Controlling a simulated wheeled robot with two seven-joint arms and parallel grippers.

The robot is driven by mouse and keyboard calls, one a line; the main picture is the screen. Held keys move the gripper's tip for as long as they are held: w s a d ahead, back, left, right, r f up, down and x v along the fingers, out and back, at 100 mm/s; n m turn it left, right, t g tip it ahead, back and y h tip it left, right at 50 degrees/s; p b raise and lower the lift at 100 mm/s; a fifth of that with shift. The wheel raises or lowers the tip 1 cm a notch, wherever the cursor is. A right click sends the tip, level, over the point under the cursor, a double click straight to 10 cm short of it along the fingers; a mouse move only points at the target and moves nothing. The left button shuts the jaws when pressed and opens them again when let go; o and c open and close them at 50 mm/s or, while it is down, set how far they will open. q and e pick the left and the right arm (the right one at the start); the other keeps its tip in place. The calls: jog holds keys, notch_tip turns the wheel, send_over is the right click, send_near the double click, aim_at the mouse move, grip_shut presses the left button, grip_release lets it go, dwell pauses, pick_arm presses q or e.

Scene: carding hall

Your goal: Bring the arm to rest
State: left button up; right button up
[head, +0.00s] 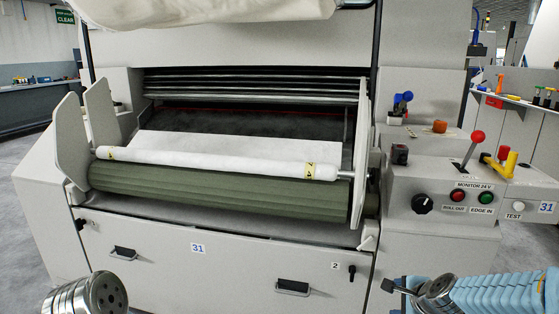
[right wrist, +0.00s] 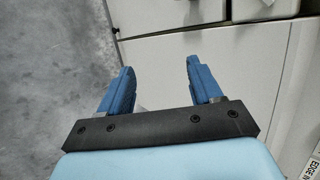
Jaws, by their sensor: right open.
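My right gripper (right wrist: 160,66) shows in the right wrist view with its two blue fingers wide apart and nothing between them. Grey floor lies beyond its left finger and a pale machine panel beyond its right one. In the head view my right arm (head: 490,292), with light-blue ribbed links, comes in at the lower right, in front of the machine's lower front. A metal end of my left arm (head: 85,296) shows at the lower left. My left gripper's fingers are not in view.
The carding machine (head: 230,262) fills the middle. A white roll (head: 210,163) lies above a green ribbed roller (head: 200,198) between side plates. A control panel (head: 455,205) with a red-knobbed lever (head: 472,148) stands at right. Open floor (head: 30,190) shows at left.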

jog(key=s+a+f+n+g, duration=0.1)
jog(key=s+a+f+n, duration=0.2)
jog(key=f, duration=0.3)
jog(key=s+a+f+n+g+y, duration=0.1)
jog(key=s+a+f+n+g, duration=0.15)
jog(key=f, duration=0.35)
jog(key=s+a+f+n+g, duration=0.1)
jog(key=s+a+f+n, duration=0.15)
jog(key=a+f, duration=0.2)
jog(key=s+a+f+n+g+y, duration=0.1)
jog(key=s+a+f+n+g, duration=0.1)
jog(key=s+a+f+n, duration=0.3)
jog(key=s+a+f+n+g+y, duration=0.1)
jog(key=s+a+f+n, duration=0.3)
jog(key=s+f, duration=0.3)
jog(key=s+n, duration=0.1)
jog(key=s, duration=0.3)
jog(key=shift+s+a+f+g, duration=0.15)
jog(key=shift+a+g, duration=0.2)
